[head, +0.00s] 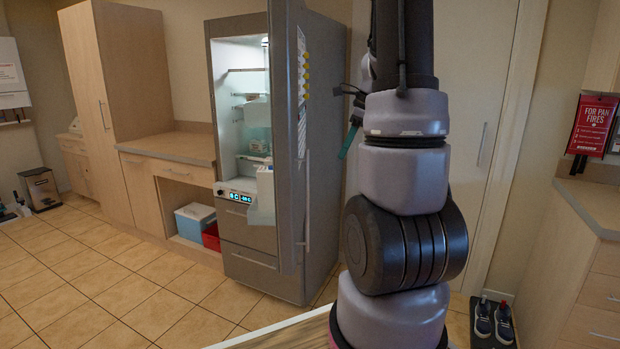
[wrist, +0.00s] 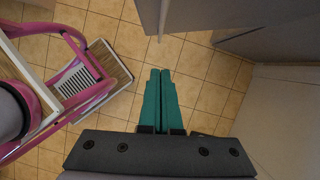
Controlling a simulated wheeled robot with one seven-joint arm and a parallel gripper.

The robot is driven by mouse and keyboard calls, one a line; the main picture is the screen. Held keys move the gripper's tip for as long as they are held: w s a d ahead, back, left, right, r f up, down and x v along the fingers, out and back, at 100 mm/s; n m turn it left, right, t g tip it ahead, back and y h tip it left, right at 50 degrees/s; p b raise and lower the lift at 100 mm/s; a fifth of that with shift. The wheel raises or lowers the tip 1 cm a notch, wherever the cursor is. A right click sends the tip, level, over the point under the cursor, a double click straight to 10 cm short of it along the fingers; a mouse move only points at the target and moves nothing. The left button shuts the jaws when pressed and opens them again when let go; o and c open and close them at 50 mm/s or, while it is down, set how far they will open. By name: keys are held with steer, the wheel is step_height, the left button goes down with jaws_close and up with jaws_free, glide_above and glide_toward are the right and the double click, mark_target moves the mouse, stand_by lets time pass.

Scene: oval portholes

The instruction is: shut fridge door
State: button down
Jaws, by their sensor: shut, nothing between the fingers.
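The grey fridge (head: 322,170) stands against the back wall in the head view. Its upper door (head: 287,150) is open and swung out towards me, seen nearly edge-on, with a long handle on it. The lit interior with shelves and a few items shows left of the door. My gripper (wrist: 160,72) shows in the wrist view as two teal fingers side by side, shut and empty, over the tiled floor.
A low counter (head: 190,148) with a blue-and-white box (head: 196,222) beneath stands left of the fridge. Shoes (head: 493,320) lie on a dark mat at lower right. A counter (head: 597,205) stands at the right edge.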

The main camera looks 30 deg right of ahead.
steer(key=w+a+f, duration=0.5)
steer(key=a+f, duration=0.1)
steer(key=f, duration=0.3)
steer(key=shift+f, duration=0.1)
stand_by(0.3)
